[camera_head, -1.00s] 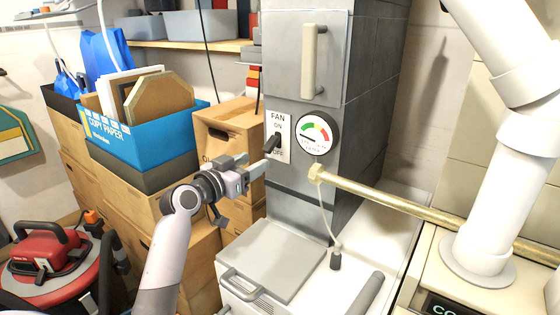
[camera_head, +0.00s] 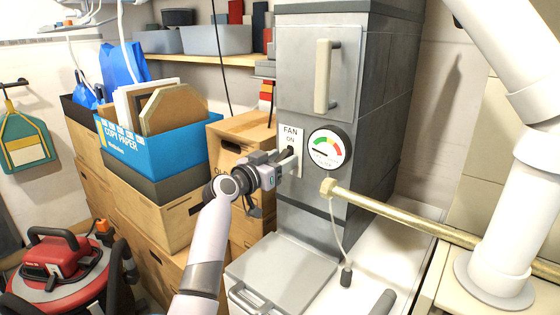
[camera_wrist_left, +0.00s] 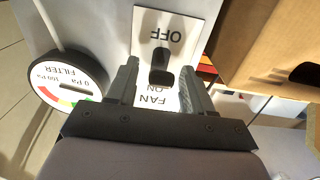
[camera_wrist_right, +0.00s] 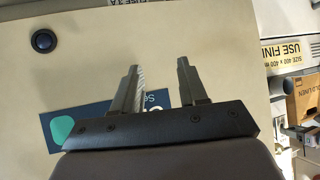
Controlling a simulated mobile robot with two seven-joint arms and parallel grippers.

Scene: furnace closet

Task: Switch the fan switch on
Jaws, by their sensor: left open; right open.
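The fan switch (camera_wrist_left: 161,66) is a black toggle on a white plate (camera_wrist_left: 187,28) marked FAN, ON and OFF, fixed to the grey furnace cabinet (camera_head: 360,95). The plate also shows in the head view (camera_head: 290,134). My left gripper (camera_head: 287,156) is open at the plate, its fingers partly covering the OFF end in the head view. In the left wrist view, upside down, the toggle shows between the two fingers (camera_wrist_left: 163,75), with a gap on each side. I cannot tell which way it is tilted. My right gripper (camera_wrist_right: 160,75) is open and empty by a beige panel.
A round filter gauge (camera_head: 329,149) sits just right of the plate. A brass pipe (camera_head: 400,217) runs to the right below it. Cardboard boxes (camera_head: 240,130) stand close to the left of the cabinet. A red vacuum (camera_head: 55,268) is at lower left.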

